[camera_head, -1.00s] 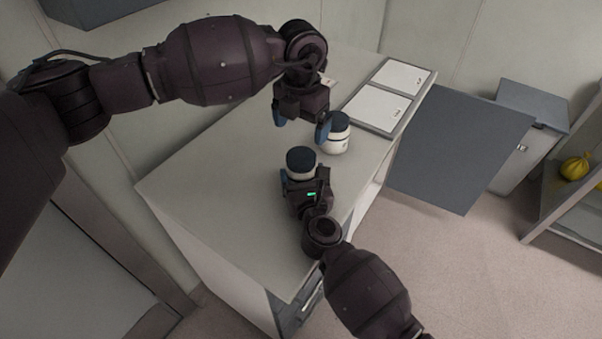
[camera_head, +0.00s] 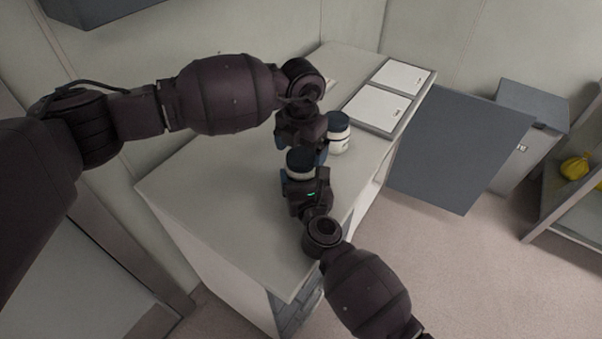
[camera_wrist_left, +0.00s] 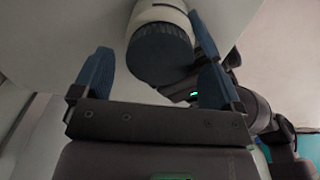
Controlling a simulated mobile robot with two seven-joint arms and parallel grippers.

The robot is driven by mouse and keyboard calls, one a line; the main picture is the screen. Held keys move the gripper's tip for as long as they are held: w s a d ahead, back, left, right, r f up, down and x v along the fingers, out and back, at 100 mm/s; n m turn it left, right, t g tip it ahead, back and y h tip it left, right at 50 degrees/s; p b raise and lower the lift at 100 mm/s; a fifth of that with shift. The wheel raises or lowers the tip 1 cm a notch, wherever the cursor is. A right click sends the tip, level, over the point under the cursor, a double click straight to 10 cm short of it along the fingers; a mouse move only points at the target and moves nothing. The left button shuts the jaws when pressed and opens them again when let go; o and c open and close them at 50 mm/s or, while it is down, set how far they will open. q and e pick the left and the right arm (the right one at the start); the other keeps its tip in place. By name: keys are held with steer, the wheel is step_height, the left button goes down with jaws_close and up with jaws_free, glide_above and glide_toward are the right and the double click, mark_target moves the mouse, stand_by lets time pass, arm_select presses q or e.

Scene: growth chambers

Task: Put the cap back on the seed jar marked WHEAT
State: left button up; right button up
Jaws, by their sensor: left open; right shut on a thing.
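A white jar with a dark blue cap on top (camera_head: 300,160) stands upright at my right gripper (camera_head: 301,178), which is shut on its body. The cap's round top (camera_wrist_left: 160,50) shows large in the left wrist view, sitting on the jar's pale body. My left gripper (camera_head: 303,147) is open and empty, just behind and above this jar in the head view; its blue fingers reach toward the cap in the left wrist view (camera_wrist_left: 155,75). I cannot read any marking on this jar, so I cannot tell whether it is WHEAT.
A second white jar with a dark cap (camera_head: 338,132) stands close behind on the light counter (camera_head: 215,190), partly hidden by my left gripper. Two white panels in a grey tray (camera_head: 372,128) lie at the back right. The counter's left part is clear.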

arm_select(q)
steer(key=shift+f, duration=0.65)
steer(key=c, duration=0.9)
steer(key=m, duration=0.6)
steer(key=shift+c, duration=0.2)
steer(key=m, duration=0.5)
steer(key=shift+m, duration=0.4)
steer(key=o, duration=1)
steer(key=shift+r, duration=0.1)
steer(key=shift+r, duration=2.15)
